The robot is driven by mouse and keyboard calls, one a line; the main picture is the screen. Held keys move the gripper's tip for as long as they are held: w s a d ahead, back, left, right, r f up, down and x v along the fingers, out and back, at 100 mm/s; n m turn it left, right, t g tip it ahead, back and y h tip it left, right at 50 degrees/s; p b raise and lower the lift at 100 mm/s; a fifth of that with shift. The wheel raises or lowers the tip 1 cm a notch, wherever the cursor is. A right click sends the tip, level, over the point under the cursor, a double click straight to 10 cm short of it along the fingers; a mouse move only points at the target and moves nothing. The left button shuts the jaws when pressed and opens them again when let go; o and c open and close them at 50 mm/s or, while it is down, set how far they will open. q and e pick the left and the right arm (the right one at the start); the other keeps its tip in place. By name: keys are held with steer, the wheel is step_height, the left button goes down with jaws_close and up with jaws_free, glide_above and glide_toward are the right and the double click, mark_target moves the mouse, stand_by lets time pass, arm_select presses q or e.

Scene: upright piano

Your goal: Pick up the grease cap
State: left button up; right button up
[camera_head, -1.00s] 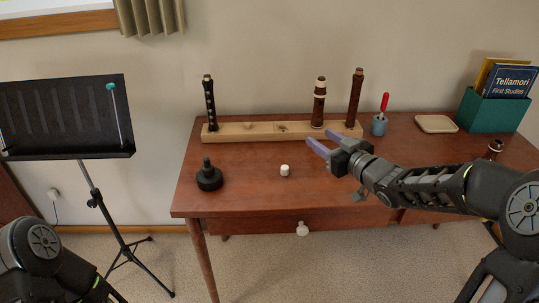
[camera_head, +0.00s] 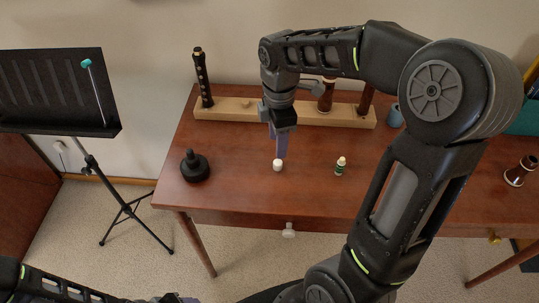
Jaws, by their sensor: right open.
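A small white cap (camera_head: 278,166), which looks like the grease cap, sits on the brown desk (camera_head: 240,200) near its front. My right gripper (camera_head: 279,155) points down at it from above, its purple fingers open. The fingertips are right at the cap's top; I cannot tell whether they touch it or stand around it. My left arm shows at the bottom left, with only a bit of the left gripper (camera_head: 172,298) at the bottom edge.
A small bottle with a green label (camera_head: 340,168) stands right of the cap. A black stand (camera_head: 195,168) is to the left. A wooden rack (camera_head: 235,110) with dark instrument joints lies behind. My right arm hides part of the desk's right side.

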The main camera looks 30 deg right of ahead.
mark_target(277, 162)
stand_by(0.3)
steer(key=shift+f, duration=1.3)
steer(key=shift+f, duration=2.65)
jaws_close()
